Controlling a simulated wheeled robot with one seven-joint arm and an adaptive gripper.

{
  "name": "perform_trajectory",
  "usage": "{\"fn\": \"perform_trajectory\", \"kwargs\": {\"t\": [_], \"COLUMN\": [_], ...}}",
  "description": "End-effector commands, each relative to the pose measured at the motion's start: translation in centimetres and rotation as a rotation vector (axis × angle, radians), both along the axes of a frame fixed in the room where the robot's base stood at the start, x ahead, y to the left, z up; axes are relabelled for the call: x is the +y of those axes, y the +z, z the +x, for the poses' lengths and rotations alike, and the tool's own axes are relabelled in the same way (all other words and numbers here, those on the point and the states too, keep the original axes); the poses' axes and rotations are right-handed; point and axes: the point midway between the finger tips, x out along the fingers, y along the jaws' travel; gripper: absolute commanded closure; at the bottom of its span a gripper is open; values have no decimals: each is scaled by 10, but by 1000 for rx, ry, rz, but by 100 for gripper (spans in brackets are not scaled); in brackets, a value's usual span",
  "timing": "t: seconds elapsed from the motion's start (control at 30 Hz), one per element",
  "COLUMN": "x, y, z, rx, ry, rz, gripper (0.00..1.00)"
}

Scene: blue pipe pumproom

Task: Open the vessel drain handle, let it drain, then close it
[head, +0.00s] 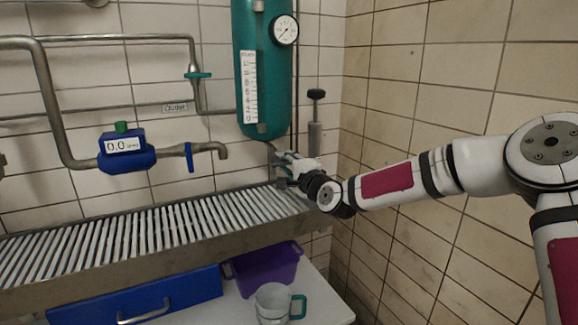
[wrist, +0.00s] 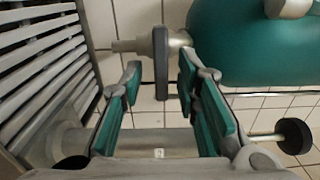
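The teal vessel (head: 275,85) hangs on the tiled wall, with a white level scale (head: 249,88) and a round gauge. In the wrist view the vessel (wrist: 245,50) fills the upper right. A grey outlet leaves its lower end and carries a dark, flat drain handle (wrist: 161,62). My gripper (wrist: 160,85) is open, its teal-padded fingers on either side of the handle's near end, with gaps visible. Whether the handle sits fully between the fingers in depth is unclear. In the head view my gripper (head: 283,166) is just below the vessel and hides the handle.
A slatted metal grate (head: 150,232) runs below the vessel. A blue flow meter (head: 127,150) and pipes are at left. A dark-knobbed plunger (head: 315,120) stands at right, near the wall corner. A purple bin (head: 265,270) and a cup (head: 272,302) are below.

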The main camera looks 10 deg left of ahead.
Motion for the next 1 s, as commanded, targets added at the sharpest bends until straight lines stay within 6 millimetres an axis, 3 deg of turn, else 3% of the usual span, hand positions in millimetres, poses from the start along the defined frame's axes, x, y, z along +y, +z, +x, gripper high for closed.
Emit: {"fn": "perform_trajectory", "kwargs": {"t": [0.17,0.6,0.8,1.0], "x": [-8,-55,-65,-67], "y": [0,-1,0,0], "z": [-11,-80,-96,-99], "rx": [0,2,1,1], "ry": [0,-1,0,0], "rz": [-1,-1,-1,-1], "gripper": [71,71,71,71]}}
